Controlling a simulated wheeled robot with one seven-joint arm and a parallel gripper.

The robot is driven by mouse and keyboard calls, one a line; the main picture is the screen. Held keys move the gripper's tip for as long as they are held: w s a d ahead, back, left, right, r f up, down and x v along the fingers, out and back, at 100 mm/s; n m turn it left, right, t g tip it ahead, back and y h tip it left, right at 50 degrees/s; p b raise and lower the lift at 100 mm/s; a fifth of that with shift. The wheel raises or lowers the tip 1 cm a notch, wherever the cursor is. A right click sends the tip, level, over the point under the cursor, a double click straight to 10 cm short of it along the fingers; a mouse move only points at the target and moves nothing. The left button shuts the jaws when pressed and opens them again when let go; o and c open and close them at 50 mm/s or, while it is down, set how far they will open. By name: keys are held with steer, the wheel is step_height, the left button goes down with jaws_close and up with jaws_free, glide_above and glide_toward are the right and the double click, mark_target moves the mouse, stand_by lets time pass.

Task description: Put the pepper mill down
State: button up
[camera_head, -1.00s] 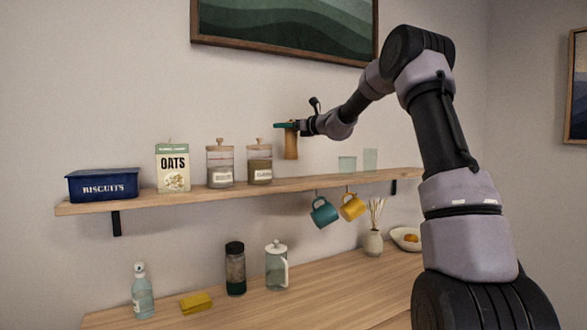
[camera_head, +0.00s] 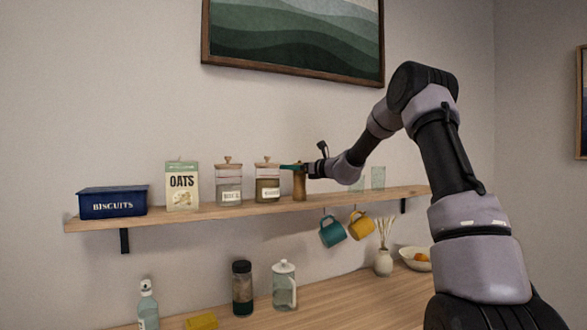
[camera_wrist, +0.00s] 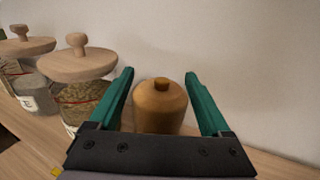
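The pepper mill (camera_head: 299,187) is a brown wooden cylinder. It is upright at the wooden shelf (camera_head: 235,209), right of the jars. Its base appears at shelf level; I cannot tell whether it rests there or hangs just above. My gripper (camera_head: 292,167) has green fingers around the mill's upper part. The mill's lower part is hidden in that view.
Two lidded glass jars (camera_head: 267,183) (camera_head: 229,186) stand close left of the mill. Further left are the oats box (camera_head: 182,188) and biscuit tin (camera_head: 112,203). Glasses (camera_head: 378,178) stand to the right, partly behind my arm. Mugs (camera_head: 332,232) hang below the shelf.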

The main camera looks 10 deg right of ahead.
steer(key=shift+r, duration=0.1)
steer(key=v, duration=1.2)
steer(key=s+a+n+g+h, duration=0.1)
steer(key=s+a+n+g, duration=0.5)
steer(key=s, duration=0.5)
steer(key=s+a+n+g+h, duration=0.1)
steer(key=s+a+n, duration=0.3)
steer(key=s+n, duration=0.5)
steer(key=s+d+f+n+h, duration=0.2)
steer(key=s+d+n+h, duration=0.1)
steer(key=s, duration=0.8)
steer(key=s+d+f+n+h, duration=0.2)
steer(key=s+d+n+h, duration=0.2)
steer(key=s, duration=0.8)
steer(key=shift+d+n+h, duration=0.3)
steer(key=shift+d+n, duration=0.7)
steer(key=shift+d, duration=0.25)
